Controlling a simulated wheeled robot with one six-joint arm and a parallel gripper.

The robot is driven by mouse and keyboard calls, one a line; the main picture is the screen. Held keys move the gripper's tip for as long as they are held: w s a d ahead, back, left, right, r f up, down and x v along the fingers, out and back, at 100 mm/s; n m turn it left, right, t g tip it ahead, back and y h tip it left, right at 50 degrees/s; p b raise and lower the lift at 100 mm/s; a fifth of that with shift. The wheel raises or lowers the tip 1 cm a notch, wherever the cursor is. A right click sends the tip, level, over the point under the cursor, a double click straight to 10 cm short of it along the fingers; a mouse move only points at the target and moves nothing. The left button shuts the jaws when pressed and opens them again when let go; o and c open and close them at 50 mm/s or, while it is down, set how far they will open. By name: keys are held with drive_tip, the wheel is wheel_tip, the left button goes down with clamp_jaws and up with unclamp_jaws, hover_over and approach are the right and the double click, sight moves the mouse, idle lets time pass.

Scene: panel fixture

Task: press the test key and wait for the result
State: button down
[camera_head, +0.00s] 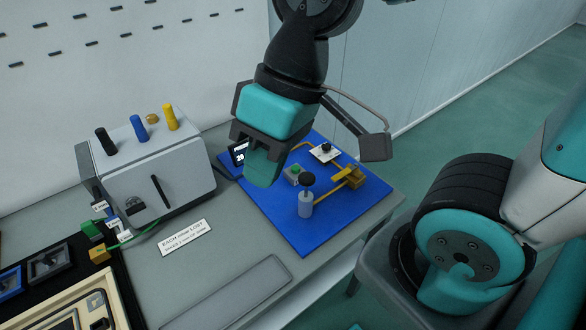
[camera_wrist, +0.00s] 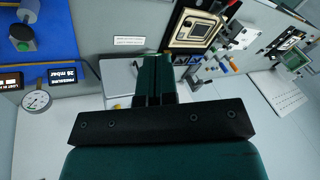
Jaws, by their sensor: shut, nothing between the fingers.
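A green button (camera_head: 293,171) sits on a small grey box on the blue board (camera_head: 290,225). It is the likeliest test key, but I read no label on it. It also shows in the wrist view, where the button (camera_wrist: 27,44) is at the upper left, well apart from my fingers. My gripper (camera_head: 262,170) is shut and empty, to the left of the button in the head view, and hides part of the board. In the wrist view a display (camera_wrist: 68,76) reads pressure, about 28 mbar. A second display (camera_wrist: 10,81) is cut off by the frame edge.
A black-topped grey cylinder (camera_head: 306,200), brass fitting (camera_head: 352,177) and white plate (camera_head: 318,157) stand on the board. A grey box (camera_head: 165,165) with coloured knobs is to the left. A round gauge (camera_wrist: 37,100) is beside the displays. A label plate (camera_head: 184,236) lies in front.

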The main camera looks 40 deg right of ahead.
drive_tip(key=w+d+f+m+t, duration=0.1)
drive_tip(key=w+f+m, duration=0.3)
drive_tip(key=w+m, duration=0.3)
drive_tip(key=m+t+h+b, duration=0.3)
drive_tip(key=m+t, duration=0.5)
drive_tip(key=m, duration=1.5)
hover_over(295, 169)
wheel_tip(295, 169, down, 18)
drive_tip(key=shift+f+y+b, duration=0.25)
drive_tip(key=shift+y+b, duration=0.05)
drive_tip(key=shift+b, duration=0.1)
drive_tip(key=shift+f, duration=0.1)
wheel_tip(295, 169, down, 8)
drive_tip(key=b, duration=0.7)
drive_tip(key=shift+w+f+b, duration=0.1)
drive_tip(key=shift+f+b, duration=0.2)
drive_tip(key=shift+b, duration=0.05)
drive_tip(key=shift+f, duration=0.15)
drive_tip(key=shift+f, duration=0.3)
